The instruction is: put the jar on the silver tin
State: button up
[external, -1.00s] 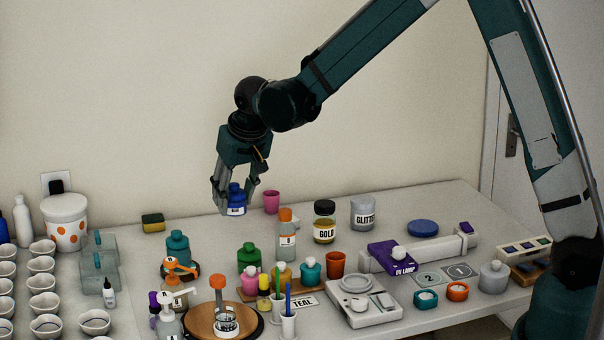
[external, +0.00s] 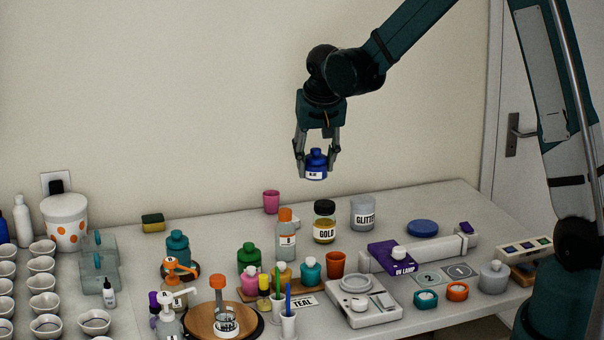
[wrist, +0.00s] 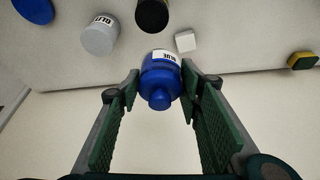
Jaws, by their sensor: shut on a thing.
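A blue jar (external: 316,162) with a white label and a narrow neck is between the fingers of my gripper (external: 316,150), held upright in the air above the back of the table. In the wrist view my gripper (wrist: 160,84) is shut on the jar (wrist: 160,82), with a finger on each side. The silver tin (external: 363,211), labelled as glitter, stands on the table to the right of and below the jar. The tin (wrist: 100,36) also shows in the wrist view, apart from the jar.
A gold jar with a black lid (external: 325,222) stands just left of the tin, with an orange-capped bottle (external: 286,228) beyond it. A blue disc (external: 423,228) and purple UV lamp (external: 397,258) lie to the right. A pink cup (external: 271,202) stands at the back.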

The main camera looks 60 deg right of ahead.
jog(key=s+d+r+m+g+p, duration=0.1)
jog(key=s+d+r+m, duration=0.1)
jog(key=s+d, duration=0.6)
jog(key=shift+s+r+m+p, duration=0.35)
jog(key=shift+s+r, duration=0.1)
jog(key=shift+s, duration=0.35)
jog(key=shift+d+h, duration=0.1)
jog(key=shift+h, duration=0.2)
send_near(363, 196)
jog(key=shift+w+d+f, duration=0.1)
jog(key=shift+w+d, duration=0.05)
jog(key=shift+d, duration=0.3)
jog(key=shift+w+d+f, duration=0.1)
jog(key=shift+w+d, duration=0.1)
jog(key=shift+d, duration=0.25)
jog(key=shift+f, duration=2.05)
jog(key=shift+f, duration=0.15)
jog(key=o, duration=1)
jog(key=shift+c, duration=0.2)
jog(key=shift+o, duration=0.2)
